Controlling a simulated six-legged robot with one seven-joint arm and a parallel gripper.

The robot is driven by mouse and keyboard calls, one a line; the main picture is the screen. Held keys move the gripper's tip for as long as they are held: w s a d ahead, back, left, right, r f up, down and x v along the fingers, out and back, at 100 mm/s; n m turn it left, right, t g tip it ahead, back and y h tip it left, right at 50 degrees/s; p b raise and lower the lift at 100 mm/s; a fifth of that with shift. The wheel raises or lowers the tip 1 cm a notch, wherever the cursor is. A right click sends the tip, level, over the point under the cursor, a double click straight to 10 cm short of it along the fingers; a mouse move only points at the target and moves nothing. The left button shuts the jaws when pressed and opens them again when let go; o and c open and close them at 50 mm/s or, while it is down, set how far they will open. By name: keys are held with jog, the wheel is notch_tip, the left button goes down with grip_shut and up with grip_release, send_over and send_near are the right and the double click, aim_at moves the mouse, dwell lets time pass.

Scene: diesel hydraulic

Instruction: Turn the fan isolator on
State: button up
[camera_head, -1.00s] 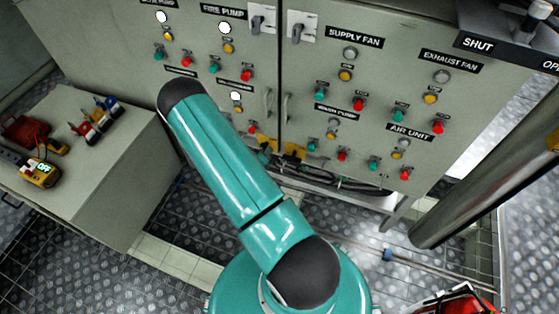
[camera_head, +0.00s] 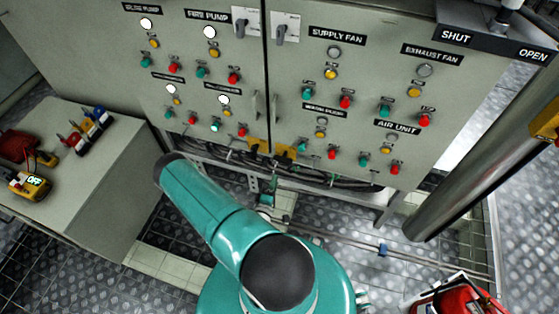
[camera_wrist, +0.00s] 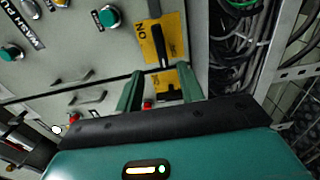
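Two yellow isolator plates sit side by side at the bottom edge of the cabinet doors, the left plate (camera_head: 258,146) and the right plate (camera_head: 284,151). Their labels are too small to tell which is the fan isolator. In the wrist view, one yellow plate (camera_wrist: 172,40) with "ON" lettering carries a black handle (camera_wrist: 160,45). The second yellow plate (camera_wrist: 165,78) shows between my fingers. My gripper (camera_wrist: 161,80) is open, its two teal fingers apart, with no object seen held. Contact with the plates cannot be told.
The grey cabinet (camera_head: 220,130) carries lamps and green and red buttons. Cables (camera_head: 330,180) run beneath it. A bench (camera_head: 110,180) with a yellow meter (camera_head: 30,185) stands left. A metal pipe (camera_head: 460,170) and a red object (camera_head: 455,300) are at the right.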

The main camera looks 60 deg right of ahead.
aim_at(283, 159)
jog(key=d, duration=0.4)
jog(key=w+d, duration=0.1)
jog(key=d, duration=0.3)
jog(key=w+d, duration=0.1)
jog(key=d, duration=0.3)
grip_shut()
